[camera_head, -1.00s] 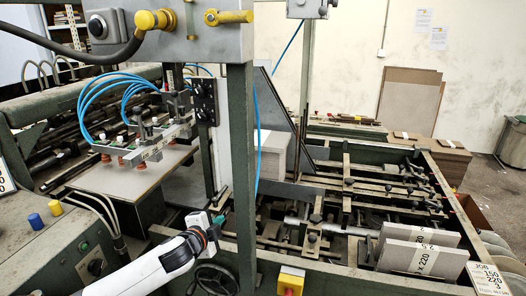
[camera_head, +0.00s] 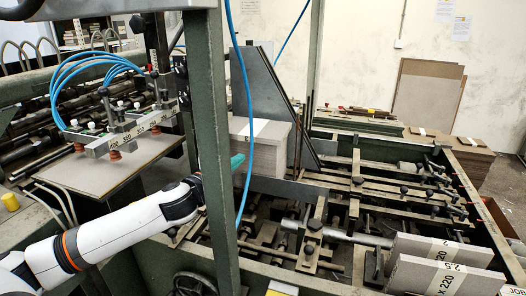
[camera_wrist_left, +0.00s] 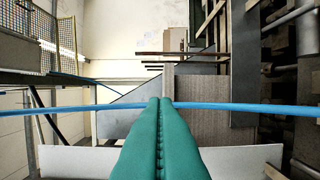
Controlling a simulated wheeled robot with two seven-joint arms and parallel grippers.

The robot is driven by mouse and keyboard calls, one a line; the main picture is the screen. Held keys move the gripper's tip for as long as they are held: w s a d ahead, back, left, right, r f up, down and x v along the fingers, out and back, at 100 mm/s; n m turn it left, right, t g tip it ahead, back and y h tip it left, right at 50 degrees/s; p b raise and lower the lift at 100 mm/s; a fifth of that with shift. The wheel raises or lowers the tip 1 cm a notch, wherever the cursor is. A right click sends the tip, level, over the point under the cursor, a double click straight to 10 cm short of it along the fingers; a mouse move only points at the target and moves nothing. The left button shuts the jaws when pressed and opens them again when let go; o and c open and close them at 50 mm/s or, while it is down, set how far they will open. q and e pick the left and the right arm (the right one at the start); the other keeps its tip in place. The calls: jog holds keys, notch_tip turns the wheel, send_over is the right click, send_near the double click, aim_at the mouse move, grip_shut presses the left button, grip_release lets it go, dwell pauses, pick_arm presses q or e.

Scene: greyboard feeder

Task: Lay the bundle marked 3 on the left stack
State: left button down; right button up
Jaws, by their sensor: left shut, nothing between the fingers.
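My left gripper (camera_head: 237,161) has shut, empty green fingers beside a green machine post, close to a grey board stack (camera_head: 268,150). A pale band lies over that stack. In the left wrist view the shut fingers (camera_wrist_left: 165,103) point at the stack (camera_wrist_left: 202,88), with a blue hose across them. Two banded grey bundles lean at the right: the front one (camera_head: 480,280) has a label reading about 2.5 and 220, the rear one (camera_head: 472,252) a label starting with 2. I cannot read a 3 on any bundle. My right gripper is out of view.
Two banded stacks stand at the back right, a left one (camera_head: 422,133) and a right one (camera_head: 469,144), before leaning boards (camera_head: 425,95). The green post (camera_head: 216,130) and a blue hose (camera_head: 246,110) stand close to my left gripper. Rails and clamps fill the machine bed.

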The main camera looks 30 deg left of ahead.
pick_arm(q)
jog(key=f, duration=0.1)
jog(key=p, duration=0.3)
send_near(261, 140)
jog(key=w+d, duration=0.3)
jog(key=shift+w+a+r+p, duration=0.1)
jog(key=shift+w+a+p, duration=0.2)
jog(key=shift+w+a, duration=0.25)
jog(key=shift+w+a+r+p, duration=0.1)
jog(key=shift+w+a+p, duration=0.2)
jog(key=shift+w, duration=0.35)
jog(key=shift+w+a+f, duration=0.15)
jog(key=shift+w+a, duration=0.2)
jog(key=shift+a, duration=0.25)
jog(key=shift+w+a+f, duration=0.1)
jog(key=shift+w, duration=0.1)
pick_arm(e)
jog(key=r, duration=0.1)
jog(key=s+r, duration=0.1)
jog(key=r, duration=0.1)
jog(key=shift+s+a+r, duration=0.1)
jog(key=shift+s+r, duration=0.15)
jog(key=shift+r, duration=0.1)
